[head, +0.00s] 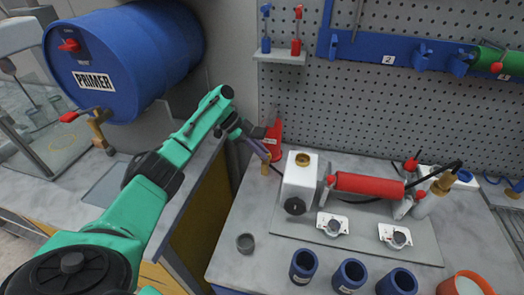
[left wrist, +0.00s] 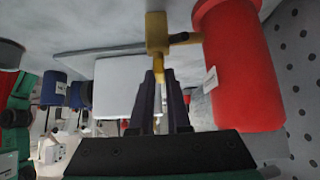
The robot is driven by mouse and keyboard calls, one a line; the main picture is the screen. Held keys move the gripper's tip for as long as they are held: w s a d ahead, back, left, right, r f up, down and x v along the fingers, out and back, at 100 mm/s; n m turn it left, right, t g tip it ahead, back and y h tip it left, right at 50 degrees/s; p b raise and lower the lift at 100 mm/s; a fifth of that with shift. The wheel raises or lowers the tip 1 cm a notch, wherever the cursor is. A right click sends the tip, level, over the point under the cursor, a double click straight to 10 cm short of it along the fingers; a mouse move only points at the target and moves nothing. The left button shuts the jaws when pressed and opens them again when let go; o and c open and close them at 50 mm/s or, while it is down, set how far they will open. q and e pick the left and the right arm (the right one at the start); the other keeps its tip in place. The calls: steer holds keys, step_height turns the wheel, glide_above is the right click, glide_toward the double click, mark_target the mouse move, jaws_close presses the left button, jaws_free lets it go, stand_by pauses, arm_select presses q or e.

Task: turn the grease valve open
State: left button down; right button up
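The grease valve is a brass fitting (head: 265,167) low on a red cylinder (head: 273,137) that stands at the back left of the grey bench. My left gripper (head: 258,152) reaches the valve from the left. In the left wrist view its two dark fingers (left wrist: 160,75) stand close on either side of the lever's end. Whether they press on it cannot be seen. My right gripper is out of view.
A white block (head: 299,180) and a red roller (head: 369,186) stand right of the valve. A blue primer drum (head: 125,60) is at left, a pegboard (head: 400,110) behind.

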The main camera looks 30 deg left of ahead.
arm_select(q)
steer(key=shift+r+p, duration=0.15)
steer(key=shift+p, duration=0.4)
steer(key=n+t+p, duration=0.1)
steer(key=p, duration=0.1)
steer(key=n+t+y+p, duration=0.1)
steer(key=n+p, duration=0.1)
steer(key=p, duration=0.1)
steer(key=n+t+y+p, duration=0.1)
steer(key=n+p, duration=0.1)
steer(key=p, duration=0.1)
steer(key=shift+s+d+r+t, duration=0.15)
steer(key=shift+s+r+t, duration=0.05)
steer(key=shift+s+t, duration=0.1)
steer(key=n, duration=0.1)
steer(key=n+t+y+p, duration=0.1)
steer(key=shift+d+f+n, duration=0.15)
steer(key=shift+f+n, duration=0.05)
steer(key=shift+n, duration=0.1)
steer(key=n+t+y, duration=0.1)
steer(key=n+y, duration=0.1)
steer(key=n, duration=0.1)
steer(key=shift+d+t+y, duration=0.15)
steer(key=shift+t+y, duration=0.15)
steer(key=shift+y, duration=0.1)
steer(key=shift+n+y, duration=0.8)
steer(key=shift+n, duration=0.5)
steer(key=shift+t, duration=0.3)
